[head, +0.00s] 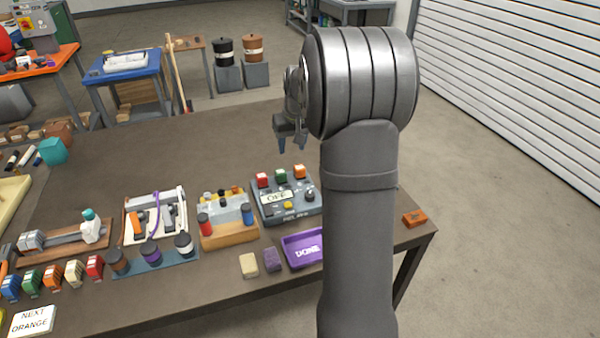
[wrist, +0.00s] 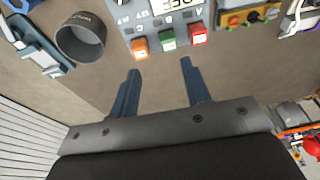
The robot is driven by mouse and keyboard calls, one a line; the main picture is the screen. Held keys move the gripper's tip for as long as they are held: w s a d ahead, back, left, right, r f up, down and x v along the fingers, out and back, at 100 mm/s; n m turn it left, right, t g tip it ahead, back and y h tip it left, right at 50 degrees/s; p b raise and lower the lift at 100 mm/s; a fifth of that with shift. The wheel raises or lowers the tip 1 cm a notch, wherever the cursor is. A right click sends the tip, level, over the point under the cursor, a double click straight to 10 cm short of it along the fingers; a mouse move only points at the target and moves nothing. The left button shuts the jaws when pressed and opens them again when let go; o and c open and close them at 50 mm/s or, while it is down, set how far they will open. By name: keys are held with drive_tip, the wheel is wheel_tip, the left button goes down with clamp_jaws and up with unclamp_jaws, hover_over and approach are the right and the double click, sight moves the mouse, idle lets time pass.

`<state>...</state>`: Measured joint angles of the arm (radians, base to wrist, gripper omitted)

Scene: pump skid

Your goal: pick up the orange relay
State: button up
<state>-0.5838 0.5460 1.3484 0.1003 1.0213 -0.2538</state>
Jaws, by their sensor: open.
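An orange relay (head: 299,171) sits at the right end of a row of three coloured blocks on a grey panel (head: 268,213) whose display reads OFF. In the wrist view the orange relay (wrist: 138,48) is at the upper middle, left of the green and red ones. My gripper (head: 292,147) is above the table behind the panel, pointing down. In the wrist view my gripper's (wrist: 160,66) two blue fingers are spread apart with nothing between them. The relay is just beyond the left fingertip, apart from it in the picture.
Beside the orange relay are a green block (head: 281,175) and a red block (head: 262,180). A purple DONE tray (head: 303,261) lies in front of the panel. A grey round cup (wrist: 82,40) stands near the panel. An orange block (head: 414,218) lies at the table's right corner.

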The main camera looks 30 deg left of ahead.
drive_tip(key=w+d+t, duration=0.1)
drive_tip(key=w+d, duration=0.2)
drive_tip(key=y, duration=0.1)
approach(300, 167)
drive_tip(key=shift+t, duration=0.3)
drive_tip(key=x, duration=0.3)
drive_tip(key=s+x, duration=0.1)
drive_tip(key=x, duration=0.1)
drive_tip(key=shift+f, duration=0.15)
drive_tip(key=shift+x, duration=2.85)
drive_tip(key=shift+w, duration=0.2)
drive_tip(key=c, duration=0.7)
